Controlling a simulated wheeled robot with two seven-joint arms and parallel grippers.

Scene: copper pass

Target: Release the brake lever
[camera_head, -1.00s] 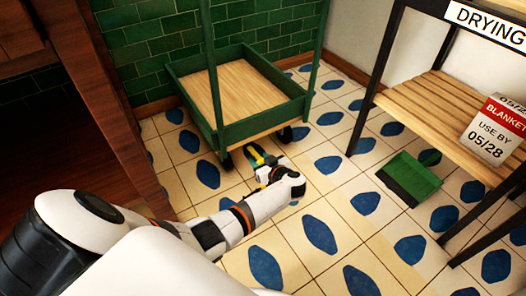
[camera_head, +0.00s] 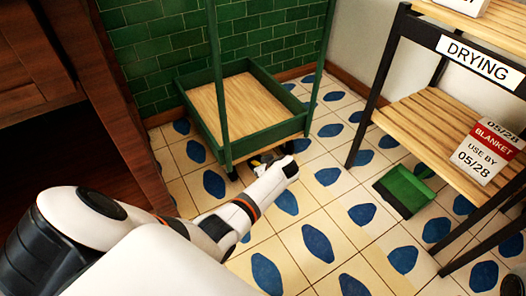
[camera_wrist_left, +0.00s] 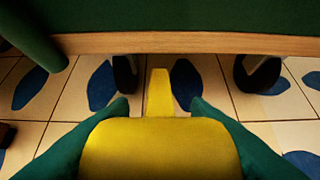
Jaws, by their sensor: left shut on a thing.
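The yellow brake lever (camera_wrist_left: 160,150) fills the lower middle of the left wrist view, with a narrow yellow tongue pointing toward the cart. My left gripper (camera_wrist_left: 160,108) is shut on it, with a green finger on each side. In the head view, the left gripper (camera_head: 263,160) is low at the front edge of the green cart (camera_head: 268,139), mostly hidden behind my wrist. Only a small bit of the lever shows there. The cart's wooden edge and two dark wheels (camera_wrist_left: 125,80) are just beyond the lever.
A black-framed rack with wooden shelves (camera_head: 425,115) and a DRYING sign (camera_head: 478,62) stands at the right. A green dustpan-like tray (camera_head: 405,190) lies on the tiled floor beside it. Brown wooden furniture (camera_head: 115,110) is at the left. Floor between is clear.

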